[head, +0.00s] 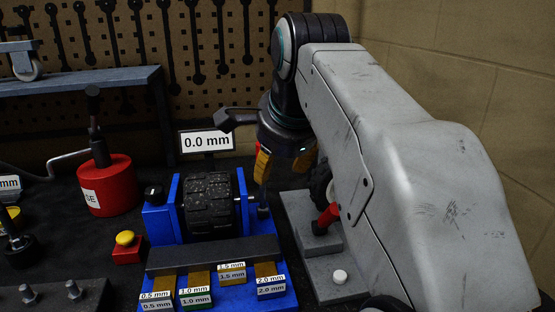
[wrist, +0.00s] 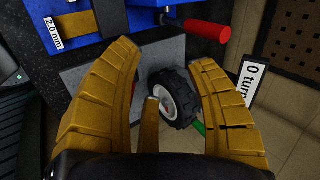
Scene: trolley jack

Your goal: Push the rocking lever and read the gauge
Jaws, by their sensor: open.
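The gauge display (head: 207,141) reads "0.0 mm" behind a black tyre (head: 208,203) held in a blue stand. A lever with a red grip (head: 328,216) stands tilted on a grey block right of the stand. A red grip (wrist: 208,30) also shows at the top of the wrist view. I cannot tell for sure which part is the rocking lever. My gripper (head: 285,160) is open, with yellow fingers pointing down above and right of the tyre. In the wrist view its fingers (wrist: 165,60) are wide apart with nothing held. My arm hides part of the grey block.
Several labelled shims (head: 232,273) lie along the front of the blue stand.

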